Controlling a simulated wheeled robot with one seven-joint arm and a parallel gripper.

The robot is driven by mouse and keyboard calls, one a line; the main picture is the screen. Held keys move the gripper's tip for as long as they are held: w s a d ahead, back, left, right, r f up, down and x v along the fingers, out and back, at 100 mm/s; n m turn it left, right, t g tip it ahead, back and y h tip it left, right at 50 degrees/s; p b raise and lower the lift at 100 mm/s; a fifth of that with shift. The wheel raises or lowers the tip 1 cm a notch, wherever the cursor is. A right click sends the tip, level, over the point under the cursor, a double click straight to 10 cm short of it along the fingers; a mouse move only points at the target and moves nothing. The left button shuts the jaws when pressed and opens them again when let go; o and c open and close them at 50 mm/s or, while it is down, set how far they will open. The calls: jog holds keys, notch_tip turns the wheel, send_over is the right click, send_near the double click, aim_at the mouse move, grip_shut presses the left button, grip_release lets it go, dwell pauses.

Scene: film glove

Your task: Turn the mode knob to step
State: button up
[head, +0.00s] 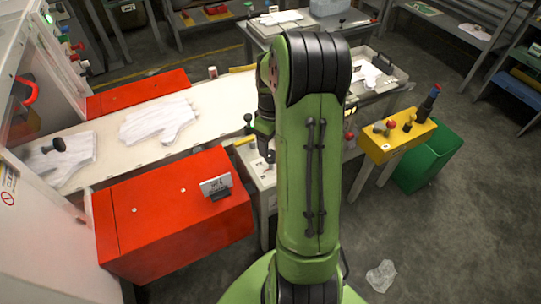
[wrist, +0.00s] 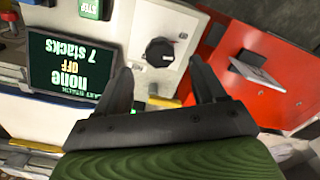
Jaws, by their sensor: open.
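The mode knob (wrist: 160,52) is a round black knob on a pale panel (wrist: 146,83) in the wrist view. It lies beyond and between the fingertips of my gripper (wrist: 161,65), which is open and empty. I cannot tell whether either finger touches it, and its setting is too small to read. A green block marked STEP (wrist: 90,8) sits above the display. In the head view my gripper (head: 266,148) is partly hidden by my green arm over the panel, and the knob is hidden.
A red box (head: 170,225) with a small sign stands left of the panel; it shows in the wrist view (wrist: 235,85) too. White gloves (head: 158,122) lie on the pale belt (head: 105,160). A yellow box with knobs (head: 385,148) and a green bin (head: 430,160) stand right.

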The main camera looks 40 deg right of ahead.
aim_at(272, 155)
notch_tip(272, 155, down, 5)
jog(key=shift+f+b, duration=0.1)
jog(key=shift+b, duration=0.45)
jog(key=shift+c, duration=0.3)
jog(key=c, duration=1)
